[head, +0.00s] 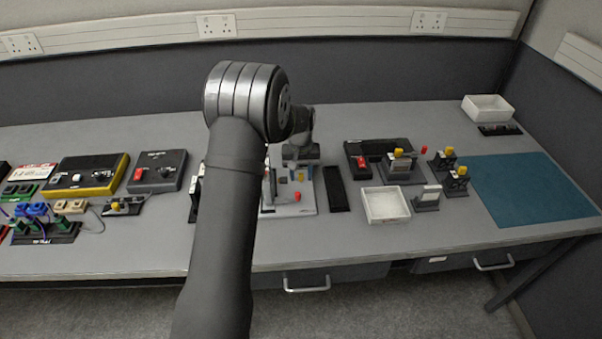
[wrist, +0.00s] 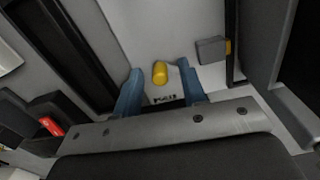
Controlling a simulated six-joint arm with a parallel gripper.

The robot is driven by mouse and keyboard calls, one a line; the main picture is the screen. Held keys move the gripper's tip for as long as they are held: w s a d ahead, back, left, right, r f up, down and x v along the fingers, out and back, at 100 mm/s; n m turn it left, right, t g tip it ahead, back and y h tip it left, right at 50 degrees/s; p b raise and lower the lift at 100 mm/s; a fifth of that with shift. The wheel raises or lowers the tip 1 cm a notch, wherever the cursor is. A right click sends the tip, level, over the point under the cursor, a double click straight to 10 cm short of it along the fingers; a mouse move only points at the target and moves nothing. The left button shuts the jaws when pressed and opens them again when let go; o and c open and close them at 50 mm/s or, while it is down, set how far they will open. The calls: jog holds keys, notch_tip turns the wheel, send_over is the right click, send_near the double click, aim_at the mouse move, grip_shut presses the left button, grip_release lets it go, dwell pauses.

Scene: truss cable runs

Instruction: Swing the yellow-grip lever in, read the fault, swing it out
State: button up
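The yellow grip (wrist: 159,72) shows in the wrist view above a pale plate (wrist: 155,30), with dark lettering below it too small to read. My gripper (wrist: 160,88) has two blue fingertips spread apart, one on each side of the yellow grip, with gaps between. The grip lies near the fingertip ends, and I cannot tell its height relative to them. In the head view my gripper (head: 301,164) hangs over the pale fixture (head: 305,209), partly hidden by my arm. The lever's arm and any fault readout cannot be made out.
A grey block (wrist: 211,50) with an orange side stands right of the fingers in the wrist view. A dark strip (head: 336,188) and a white tray (head: 385,204) lie right of the fixture. Boxes with switches (head: 158,171) stand left. The teal mat (head: 535,188) is clear.

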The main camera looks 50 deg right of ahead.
aim_at(300, 175)
grip_shut()
jog(key=shift+a+m, duration=0.2)
jog(key=shift+m, duration=0.5)
grip_release()
notch_tip(300, 175, up, 18)
jog(key=shift+f, duration=0.25)
jog(key=shift+f, duration=0.1)
notch_tip(300, 175, down, 17)
jog(key=shift+r, duration=0.15)
jog(key=shift+f, duration=0.3)
